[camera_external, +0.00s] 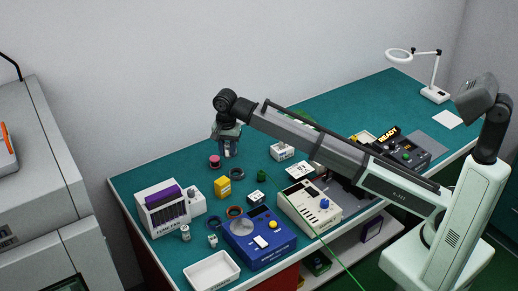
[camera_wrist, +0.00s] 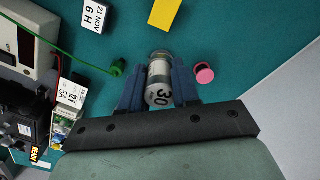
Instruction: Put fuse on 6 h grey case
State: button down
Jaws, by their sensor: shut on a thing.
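My gripper (camera_wrist: 159,90) is shut on a fuse (camera_wrist: 160,75), a small silvery cylinder with a pale printed middle and dark digits on its near end. In the external view my gripper (camera_external: 228,152) hangs over the back left of the green bench, and the fuse is too small to make out. A white label reading "21 NOV 6 H" (camera_wrist: 93,15) lies at the top left of the wrist view, apart from my gripper. I cannot tell whether it sits on a grey case.
A pink-topped spool (camera_external: 214,161) and a yellow box (camera_external: 222,186) stand near my gripper. A small green part (camera_external: 262,176) lies to the right. A beige instrument (camera_external: 308,205), a blue instrument (camera_external: 258,240) and a white tray (camera_external: 211,271) fill the front.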

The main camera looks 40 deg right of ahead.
jog(key=s, duration=0.7)
jog(key=m, duration=0.3)
send_near(256, 196)
jog(key=shift+f, duration=2.85)
jog(key=shift+f, duration=0.15)
jog(key=c, duration=0.8)
grip_release()
notch_tip(256, 196, up, 12)
jog(key=shift+r, duration=0.15)
